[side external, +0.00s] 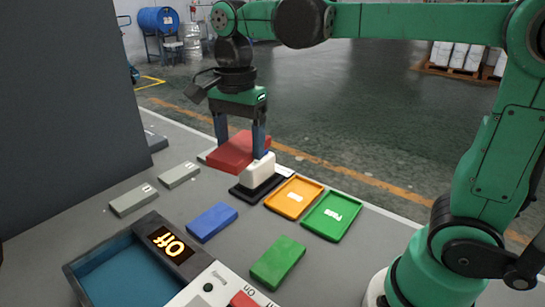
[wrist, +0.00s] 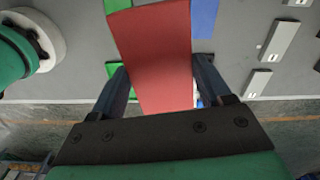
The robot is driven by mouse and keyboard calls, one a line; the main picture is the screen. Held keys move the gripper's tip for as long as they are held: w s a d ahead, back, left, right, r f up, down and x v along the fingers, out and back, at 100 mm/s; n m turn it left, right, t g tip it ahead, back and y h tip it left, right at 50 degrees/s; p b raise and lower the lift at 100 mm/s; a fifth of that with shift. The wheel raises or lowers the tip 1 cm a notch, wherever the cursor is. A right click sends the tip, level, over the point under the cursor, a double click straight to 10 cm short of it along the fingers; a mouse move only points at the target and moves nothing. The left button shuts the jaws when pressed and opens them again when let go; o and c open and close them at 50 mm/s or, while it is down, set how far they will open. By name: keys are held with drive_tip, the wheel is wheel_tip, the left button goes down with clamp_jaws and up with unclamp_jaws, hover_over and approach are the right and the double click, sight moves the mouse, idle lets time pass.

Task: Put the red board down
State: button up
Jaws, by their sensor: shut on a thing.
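The red board (side external: 230,153) is between the fingers of my gripper (side external: 240,140), which points down at the far side of the grey table. My gripper is shut on the board. In the wrist view the board (wrist: 152,45) runs lengthwise between the two dark fingers (wrist: 162,75). In the side view the board looks low over the table, behind a white block on a dark base (side external: 258,172). I cannot tell whether its underside touches anything. A pale edge shows beside it at the left, and what lies beneath is mostly hidden.
An orange tray (side external: 294,197) and a green tray (side external: 332,215) lie right of the white block. A blue board (side external: 212,222), a green board (side external: 278,262) and several grey boards (side external: 133,200) lie nearer.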

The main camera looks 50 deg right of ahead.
sight(248, 242)
drive_tip(key=shift+s+a+r+m, duration=0.15)
drive_tip(key=shift+s+m, duration=0.05)
drive_tip(key=shift+m, duration=0.9)
wheel_tip(248, 242, down, 20)
drive_tip(key=shift+r, duration=0.15)
drive_tip(key=o, duration=1.4)
drive_tip(key=shift+f, duration=0.2)
drive_tip(key=shift+c, duration=0.2)
